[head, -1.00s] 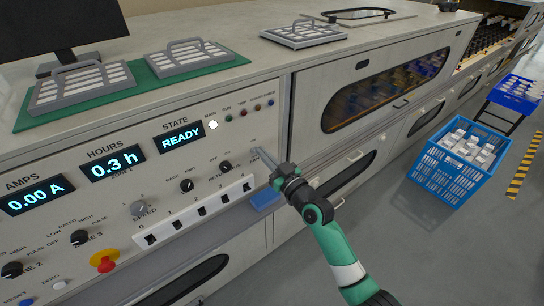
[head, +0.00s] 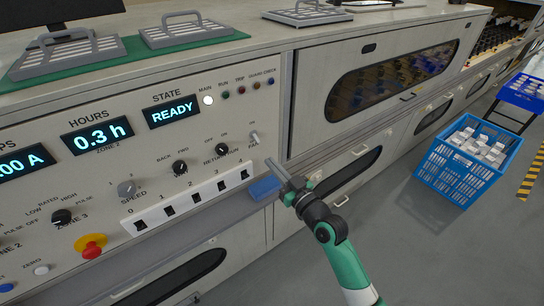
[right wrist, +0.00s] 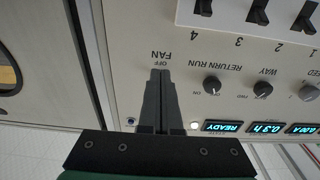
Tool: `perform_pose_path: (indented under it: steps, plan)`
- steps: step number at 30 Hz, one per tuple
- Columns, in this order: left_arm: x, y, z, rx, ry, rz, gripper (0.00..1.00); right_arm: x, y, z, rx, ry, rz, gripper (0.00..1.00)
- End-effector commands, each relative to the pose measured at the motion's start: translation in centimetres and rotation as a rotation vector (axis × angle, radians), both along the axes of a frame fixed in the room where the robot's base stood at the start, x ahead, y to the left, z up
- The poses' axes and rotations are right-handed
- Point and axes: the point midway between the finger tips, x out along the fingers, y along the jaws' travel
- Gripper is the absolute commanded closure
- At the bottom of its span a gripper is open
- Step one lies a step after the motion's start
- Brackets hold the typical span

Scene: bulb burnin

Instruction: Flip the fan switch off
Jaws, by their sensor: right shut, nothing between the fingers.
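The fan switch (head: 254,138) is a small light lever at the right end of the control panel, above its FAN label. Its lever position is too small to tell. My right gripper (head: 272,164) is shut and empty, just below and right of the switch in the head view. In the right wrist view, which is upside down, the shut fingers (right wrist: 161,74) reach to the OFF and FAN lettering and hide the switch itself. I cannot tell whether they touch the panel. My left gripper is not in view.
A row of black rocker switches (head: 192,200), several knobs and a red stop button (head: 91,246) share the panel. A blue crate (head: 464,160) stands on the floor at right.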

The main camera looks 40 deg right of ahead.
Motion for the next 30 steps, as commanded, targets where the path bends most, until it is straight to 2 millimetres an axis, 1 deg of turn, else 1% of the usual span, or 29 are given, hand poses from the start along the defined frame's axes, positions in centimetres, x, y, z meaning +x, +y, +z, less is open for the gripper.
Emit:
perform_pose_path:
  steps: [1, 3, 6, 24, 26, 27, 29, 30]
  plan:
    - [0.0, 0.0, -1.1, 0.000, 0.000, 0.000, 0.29, -0.3, 0.2, -1.2, 0.000, 0.000, 0.003, 1.00]
    - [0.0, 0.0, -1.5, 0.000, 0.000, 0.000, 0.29, -0.6, 0.5, -1.8, -0.001, 0.000, 0.006, 1.00]
    - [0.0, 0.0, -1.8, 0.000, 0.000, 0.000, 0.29, -0.9, 0.7, -2.2, 0.000, -0.001, 0.009, 1.00]
    - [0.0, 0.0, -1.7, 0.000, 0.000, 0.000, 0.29, -1.0, 0.8, -2.1, 0.000, -0.001, 0.011, 1.00]
    - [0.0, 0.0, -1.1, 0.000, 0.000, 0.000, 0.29, -0.9, 1.1, -1.5, 0.000, -0.002, 0.017, 1.00]
    - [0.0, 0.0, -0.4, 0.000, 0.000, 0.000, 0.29, -0.7, 1.6, -0.5, -0.001, -0.006, 0.026, 1.00]
    - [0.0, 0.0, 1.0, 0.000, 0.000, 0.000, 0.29, -0.2, 2.5, 1.9, -0.007, -0.023, 0.045, 1.00]
    - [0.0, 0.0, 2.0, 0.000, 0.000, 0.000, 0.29, 0.3, 3.4, 4.2, -0.012, -0.044, 0.062, 1.00]
